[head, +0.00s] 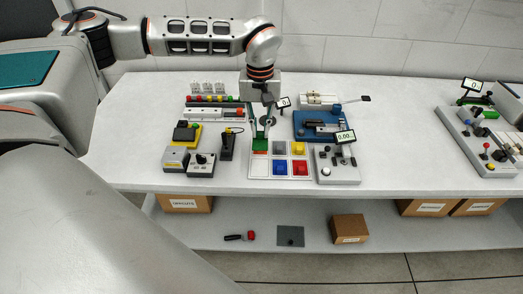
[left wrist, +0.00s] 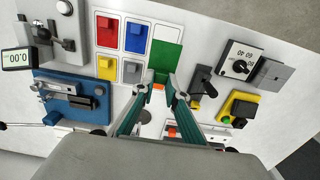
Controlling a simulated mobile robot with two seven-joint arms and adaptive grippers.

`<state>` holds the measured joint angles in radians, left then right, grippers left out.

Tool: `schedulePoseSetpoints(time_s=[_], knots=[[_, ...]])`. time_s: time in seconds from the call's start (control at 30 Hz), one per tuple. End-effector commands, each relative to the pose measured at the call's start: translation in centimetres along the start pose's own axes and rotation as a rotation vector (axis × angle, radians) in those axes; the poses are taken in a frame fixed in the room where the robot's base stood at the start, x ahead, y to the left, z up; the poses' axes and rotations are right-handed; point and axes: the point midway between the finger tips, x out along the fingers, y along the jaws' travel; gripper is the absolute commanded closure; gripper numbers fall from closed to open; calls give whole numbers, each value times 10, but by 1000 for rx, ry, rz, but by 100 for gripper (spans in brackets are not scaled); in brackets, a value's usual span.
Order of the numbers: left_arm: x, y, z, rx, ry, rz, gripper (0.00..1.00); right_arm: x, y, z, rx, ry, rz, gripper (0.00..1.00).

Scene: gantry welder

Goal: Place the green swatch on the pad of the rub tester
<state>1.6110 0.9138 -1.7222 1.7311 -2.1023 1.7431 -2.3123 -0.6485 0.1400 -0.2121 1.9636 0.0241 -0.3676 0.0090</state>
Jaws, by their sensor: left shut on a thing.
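The green swatch (head: 260,145) is at the upper left of the white sample board (head: 257,176) in the head view. It also shows in the left wrist view (left wrist: 168,56), larger than the other swatches. My left gripper (head: 262,132) points down and is shut on the green swatch at its edge. Whether the swatch touches the board or hangs just above it, I cannot tell. The blue machine (head: 306,128), which looks like the rub tester, stands right of the board; its pad is not clear. My right gripper is not in view.
Yellow (head: 298,147), blue (head: 280,168), red (head: 299,168) and grey (head: 279,147) swatches lie on the board. A grey device (head: 340,175) with a display stands right of it. A black-handled tool (head: 227,146) and small boxes stand left. Clear table lies at the right.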

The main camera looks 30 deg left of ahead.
Motion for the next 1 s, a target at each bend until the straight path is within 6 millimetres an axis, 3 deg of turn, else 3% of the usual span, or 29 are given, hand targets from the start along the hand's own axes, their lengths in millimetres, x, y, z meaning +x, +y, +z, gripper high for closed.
schedulePoseSetpoints(time_s=[0.13,0.47,0.7,1.0], knots=[[31,0,1,2,-3,-1,97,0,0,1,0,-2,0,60],[56,0,1,2,-1,-1,97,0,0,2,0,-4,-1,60],[88,0,1,0,-2,-1,97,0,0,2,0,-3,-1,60],[90,0,0,1,0,1,97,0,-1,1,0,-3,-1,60]])
